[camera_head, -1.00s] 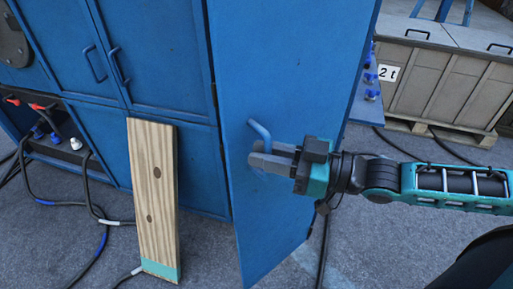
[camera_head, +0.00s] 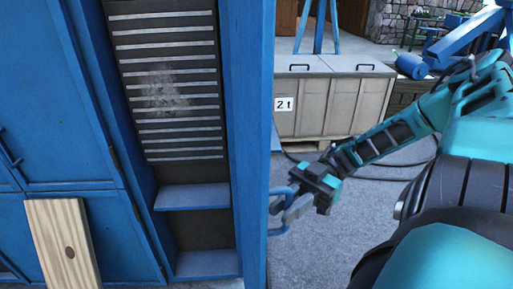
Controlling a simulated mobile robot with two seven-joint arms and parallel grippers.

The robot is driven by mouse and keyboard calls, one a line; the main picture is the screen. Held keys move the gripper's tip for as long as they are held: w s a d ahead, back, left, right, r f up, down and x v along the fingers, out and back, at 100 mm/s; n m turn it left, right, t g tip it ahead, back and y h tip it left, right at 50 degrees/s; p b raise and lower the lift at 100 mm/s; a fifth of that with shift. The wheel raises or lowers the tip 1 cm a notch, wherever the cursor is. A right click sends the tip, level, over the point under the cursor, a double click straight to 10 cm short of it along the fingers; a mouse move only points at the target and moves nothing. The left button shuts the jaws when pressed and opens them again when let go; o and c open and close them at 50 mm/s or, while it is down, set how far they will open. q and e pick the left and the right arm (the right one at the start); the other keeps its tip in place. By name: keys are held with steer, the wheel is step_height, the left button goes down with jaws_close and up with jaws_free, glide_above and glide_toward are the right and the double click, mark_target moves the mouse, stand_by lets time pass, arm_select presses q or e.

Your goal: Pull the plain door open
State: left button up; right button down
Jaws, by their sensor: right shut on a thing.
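The plain blue door (camera_head: 256,120) stands open and shows almost edge-on in the head view. To its left the cabinet's inside is exposed, with a dark slatted panel (camera_head: 170,125) and blue shelves (camera_head: 192,197). The blue door handle (camera_head: 284,213) is on the door's right-hand face. My right gripper (camera_head: 296,200) is shut on this handle, to the right of the door. The exact finger contact is small and partly hidden. My left gripper is not in view.
A wooden board (camera_head: 62,245) leans against closed blue cabinet doors (camera_head: 35,100) at the left. A grey chest marked 2t (camera_head: 335,105) stands behind, with dark cables on the floor near it. Grey floor (camera_head: 310,255) is clear right of the door.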

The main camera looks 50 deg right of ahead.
steer(key=shift+s+d+n+g, duration=0.25)
steer(key=shift+s+d+g, duration=0.15)
steer(key=shift+d, duration=0.25)
steer(key=shift+s+d+n+g, duration=0.25)
steer(key=shift+d+g, duration=0.15)
steer(key=shift+d, duration=0.2)
steer(key=c, duration=1.2)
jaws_free()
steer(key=shift+c, duration=0.2)
steer(key=shift+d, duration=0.1)
steer(key=d+b, duration=0.3)
steer(key=d, duration=0.8)
steer(key=shift+w+d, duration=0.25)
steer(key=shift+d, duration=0.15)
